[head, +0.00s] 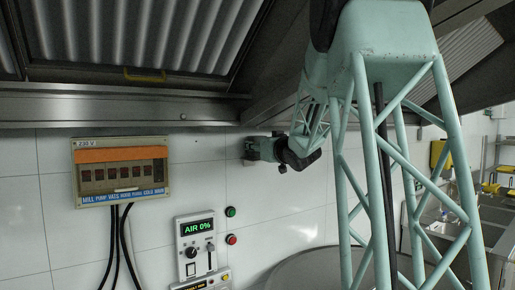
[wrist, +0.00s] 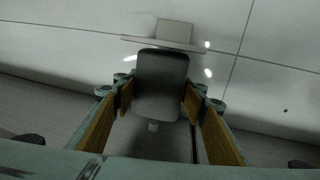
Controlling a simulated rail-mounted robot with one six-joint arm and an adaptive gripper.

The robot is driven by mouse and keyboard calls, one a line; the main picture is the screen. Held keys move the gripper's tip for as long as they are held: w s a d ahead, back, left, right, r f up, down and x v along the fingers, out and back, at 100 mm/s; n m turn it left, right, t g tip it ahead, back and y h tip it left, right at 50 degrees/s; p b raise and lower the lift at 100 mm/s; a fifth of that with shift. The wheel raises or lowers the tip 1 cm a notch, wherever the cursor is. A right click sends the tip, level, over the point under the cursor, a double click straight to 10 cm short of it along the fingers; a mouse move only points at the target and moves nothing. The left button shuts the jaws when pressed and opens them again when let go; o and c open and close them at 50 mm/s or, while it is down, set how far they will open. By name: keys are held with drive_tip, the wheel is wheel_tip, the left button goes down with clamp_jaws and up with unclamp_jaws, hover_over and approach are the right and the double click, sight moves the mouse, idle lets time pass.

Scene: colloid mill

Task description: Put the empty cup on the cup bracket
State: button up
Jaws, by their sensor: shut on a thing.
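A dark grey cup (wrist: 162,72) sits between the two fingers of my gripper (wrist: 158,92) in the wrist view. My gripper is shut on it, with tan pads on both sides. Beyond the cup, a pale square piece with a thin flat ledge (wrist: 140,40) stands out at the white wall; it looks like the cup bracket. The cup's far end overlaps the ledge in the picture; I cannot tell whether they touch. In the head view my gripper (head: 254,149) is close to the tiled wall, and the cup cannot be made out clearly.
A switch box (head: 122,171) and an AIR 0% control panel (head: 197,243) are on the wall left of my gripper, with green and red buttons (head: 231,212) nearby. A metal hood edge (head: 130,106) runs above. A large round grey surface (head: 310,268) lies below.

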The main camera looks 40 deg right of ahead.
drive_tip(key=shift+f, duration=0.25)
drive_tip(key=shift+f, duration=0.2)
drive_tip(key=o, duration=0.9)
drive_tip(key=shift+c, duration=0.2)
drive_tip(key=shift+r, duration=0.25)
drive_tip(key=v, duration=1.2)
drive_tip(key=shift+b, duration=0.3)
drive_tip(key=shift+a+f, duration=0.1)
drive_tip(key=shift+f, duration=0.05)
